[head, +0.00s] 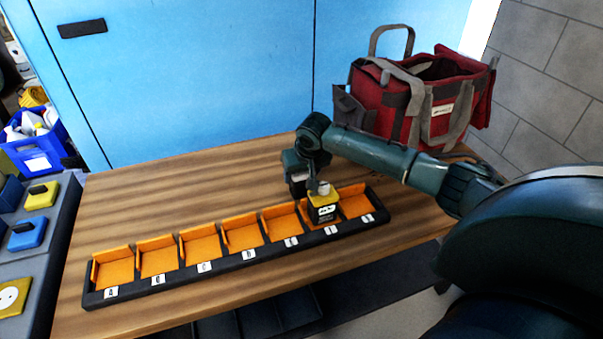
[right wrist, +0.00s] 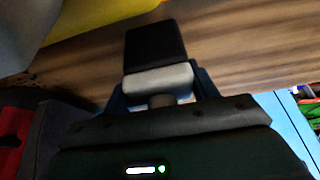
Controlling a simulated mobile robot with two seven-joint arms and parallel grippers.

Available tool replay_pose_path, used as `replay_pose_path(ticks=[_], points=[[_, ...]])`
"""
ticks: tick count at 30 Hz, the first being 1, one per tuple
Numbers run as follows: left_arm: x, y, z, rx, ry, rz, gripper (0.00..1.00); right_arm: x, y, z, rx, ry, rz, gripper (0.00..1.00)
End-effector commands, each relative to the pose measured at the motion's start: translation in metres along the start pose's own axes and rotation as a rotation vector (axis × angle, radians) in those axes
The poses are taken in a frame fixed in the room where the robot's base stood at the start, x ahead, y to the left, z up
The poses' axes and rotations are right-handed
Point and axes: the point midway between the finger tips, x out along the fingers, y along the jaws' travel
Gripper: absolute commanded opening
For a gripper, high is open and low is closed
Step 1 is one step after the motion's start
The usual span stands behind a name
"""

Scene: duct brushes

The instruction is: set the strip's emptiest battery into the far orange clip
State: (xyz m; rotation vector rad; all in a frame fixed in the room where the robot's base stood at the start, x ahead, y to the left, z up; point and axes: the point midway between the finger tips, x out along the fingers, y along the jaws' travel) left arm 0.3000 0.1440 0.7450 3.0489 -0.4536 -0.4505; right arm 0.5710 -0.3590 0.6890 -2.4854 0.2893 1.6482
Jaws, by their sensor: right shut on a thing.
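A black strip (head: 192,288) on the table holds a row of several orange clips (head: 112,266), with small white letter tags along its front. A battery with a yellow top, pale knob and dark front with a white marking (head: 323,207) stands at the sixth clip from the left. My right gripper (head: 300,171) is just behind it, shut on a dark block with a light grey top, apparently another battery; it shows in the right wrist view (right wrist: 156,50) between the fingers. Its charge marking is not visible. My left gripper is not in view.
The wooden table (head: 180,210) is clear behind the strip. A red and grey bag (head: 435,95) stands at the back right, near my right arm. A grey panel with yellow and blue pieces (head: 42,235) is at the left. A blue cabinet (head: 200,80) closes off the back.

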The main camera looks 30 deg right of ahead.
Motion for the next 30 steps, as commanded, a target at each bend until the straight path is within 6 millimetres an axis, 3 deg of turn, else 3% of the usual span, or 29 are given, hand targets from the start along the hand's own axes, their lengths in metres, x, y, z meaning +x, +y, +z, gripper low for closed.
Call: replay_pose_path(ticks=[5,6,13,23,30], points=[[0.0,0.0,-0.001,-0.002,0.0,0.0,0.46,0.002,-0.001,0.0,0.0,0.002,-0.002,0.22],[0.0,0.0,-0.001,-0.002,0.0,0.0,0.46,0.003,0.0,0.001,-0.001,0.0,-0.001,0.61],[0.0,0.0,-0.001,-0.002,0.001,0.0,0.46,0.003,0.0,0.001,-0.001,0.0,0.0,0.8],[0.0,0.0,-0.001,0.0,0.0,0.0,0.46,-0.003,0.001,-0.001,0.0,0.001,0.001,0.8],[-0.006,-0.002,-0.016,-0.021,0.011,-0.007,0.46,-0.047,0.0,-0.002,-0.002,0.002,0.0,0.8]])
